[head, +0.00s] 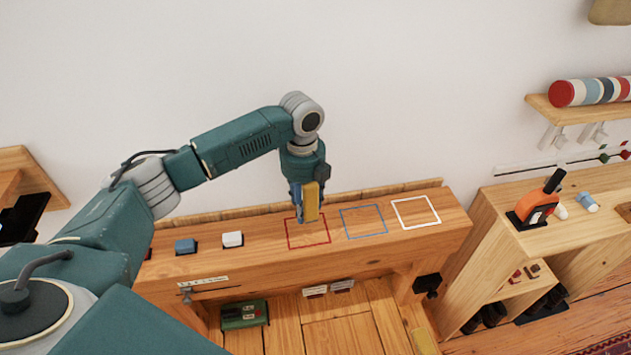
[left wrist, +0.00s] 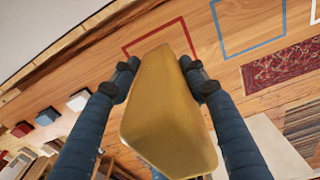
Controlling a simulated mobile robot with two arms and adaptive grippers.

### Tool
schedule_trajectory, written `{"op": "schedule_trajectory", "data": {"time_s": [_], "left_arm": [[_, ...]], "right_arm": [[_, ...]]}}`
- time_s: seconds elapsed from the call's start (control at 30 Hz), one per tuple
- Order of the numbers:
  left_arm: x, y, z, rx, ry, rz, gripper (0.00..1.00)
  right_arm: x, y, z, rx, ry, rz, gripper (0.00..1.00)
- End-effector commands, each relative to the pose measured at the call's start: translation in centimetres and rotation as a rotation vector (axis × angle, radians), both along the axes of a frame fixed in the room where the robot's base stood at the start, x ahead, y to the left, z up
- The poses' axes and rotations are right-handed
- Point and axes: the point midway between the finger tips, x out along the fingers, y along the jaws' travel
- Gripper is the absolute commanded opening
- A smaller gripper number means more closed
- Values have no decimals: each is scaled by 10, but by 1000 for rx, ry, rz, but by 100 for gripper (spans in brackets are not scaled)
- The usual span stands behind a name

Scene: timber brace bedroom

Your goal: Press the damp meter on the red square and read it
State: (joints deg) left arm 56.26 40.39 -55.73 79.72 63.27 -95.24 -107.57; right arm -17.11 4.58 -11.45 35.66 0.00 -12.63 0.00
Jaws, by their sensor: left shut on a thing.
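The red square (head: 308,236) is a thin outline on the wooden ledge. Its edge also shows in the left wrist view (left wrist: 155,37), partly hidden behind the held item. My left gripper (head: 299,204) is shut on a yellow block-shaped item (head: 312,201), which appears to be the damp meter. The meter fills the middle of the left wrist view (left wrist: 170,105) between the two fingers. It hangs upright over the back part of the red square. I cannot tell whether its lower end touches the wood. No readout shows. My right gripper is not in view.
A blue square (head: 364,222) and a white square (head: 416,212) lie right of the red one. A blue block (head: 185,246) and a white block (head: 232,239) sit to the left. A green box (head: 244,314) stands below. An orange tool (head: 537,207) is on the right bench.

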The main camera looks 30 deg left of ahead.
Motion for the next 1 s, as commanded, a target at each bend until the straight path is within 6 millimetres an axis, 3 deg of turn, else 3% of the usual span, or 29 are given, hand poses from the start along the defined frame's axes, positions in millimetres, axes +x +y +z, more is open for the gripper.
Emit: {"op": "schedule_trajectory", "data": {"time_s": [0.4,0.7,1.0], "left_arm": [[-1,0,-21,0,3,-5,18],[-1,0,-56,0,0,-4,18],[-1,0,-59,0,0,-4,18]], "right_arm": [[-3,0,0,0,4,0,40],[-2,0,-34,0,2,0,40],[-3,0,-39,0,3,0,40]]}}
